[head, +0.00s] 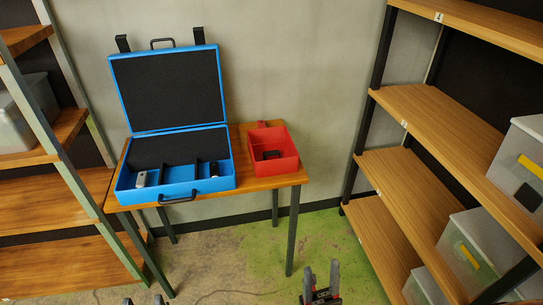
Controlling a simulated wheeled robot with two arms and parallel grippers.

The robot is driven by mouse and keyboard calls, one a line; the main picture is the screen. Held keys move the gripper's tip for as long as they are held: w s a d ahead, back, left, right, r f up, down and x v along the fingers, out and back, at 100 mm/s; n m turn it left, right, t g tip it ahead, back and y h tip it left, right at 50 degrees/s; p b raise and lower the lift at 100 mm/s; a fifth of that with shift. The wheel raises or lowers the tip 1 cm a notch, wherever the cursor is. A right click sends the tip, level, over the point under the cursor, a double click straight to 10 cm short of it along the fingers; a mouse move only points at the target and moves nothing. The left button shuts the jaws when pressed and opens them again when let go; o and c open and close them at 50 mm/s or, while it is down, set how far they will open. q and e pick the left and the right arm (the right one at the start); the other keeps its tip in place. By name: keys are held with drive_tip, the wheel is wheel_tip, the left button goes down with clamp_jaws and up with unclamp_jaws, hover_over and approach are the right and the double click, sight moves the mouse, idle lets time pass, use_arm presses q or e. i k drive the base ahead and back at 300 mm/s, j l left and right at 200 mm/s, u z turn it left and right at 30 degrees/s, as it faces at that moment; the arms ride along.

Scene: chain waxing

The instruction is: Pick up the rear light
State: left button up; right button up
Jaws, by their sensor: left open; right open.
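I cannot tell for sure which object is the rear light. A small black object (271,155) lies in the red bin (285,167) on the table. In the open blue case (205,186), a small dark object with a light top (214,170) sits in the right compartment, and a small silver-grey object (141,179) sits at the left. My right gripper (321,271) is open and empty, low in front of the table. My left gripper (143,300) is open at the bottom edge, with only its fingertips showing. Both are apart from the table and everything on it.
The floor before the table is clear. The case lid (168,90) stands open.

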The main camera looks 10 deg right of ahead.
sight(274, 154)
drive_tip(key=i+l+u, duration=0.1)
drive_tip(key=i+l, duration=0.15)
drive_tip(key=i+l+u, duration=0.15)
drive_tip(key=l, duration=0.35)
drive_tip(key=i+l+u, duration=0.1)
drive_tip(key=i+l, duration=0.25)
drive_tip(key=l, duration=0.1)
